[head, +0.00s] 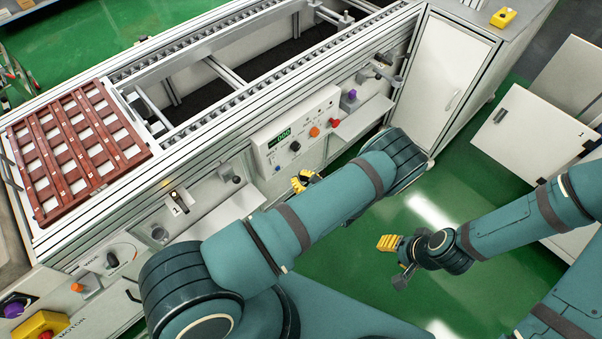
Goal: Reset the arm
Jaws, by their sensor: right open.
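My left arm, teal with dark bands, reaches up across the middle of the head view. The yellow fingertips of my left gripper (304,181) show just past its forearm, in front of the conveyor's control panel (293,133). The rest of that gripper is hidden behind the arm, and its opening cannot be made out. My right arm comes in from the right edge. My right gripper (396,260) is open, with a yellow finger pad showing and nothing seen between its fingers. It hangs over the green floor, apart from the conveyor.
The conveyor frame (215,60) runs diagonally along the left. A red-brown tray (75,150) with pale square cells sits on it. Knobs and buttons line its front, with a yellow box (40,326) at lower left. A white cabinet (452,70) and another (530,135) stand right. Open floor (420,205) lies between.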

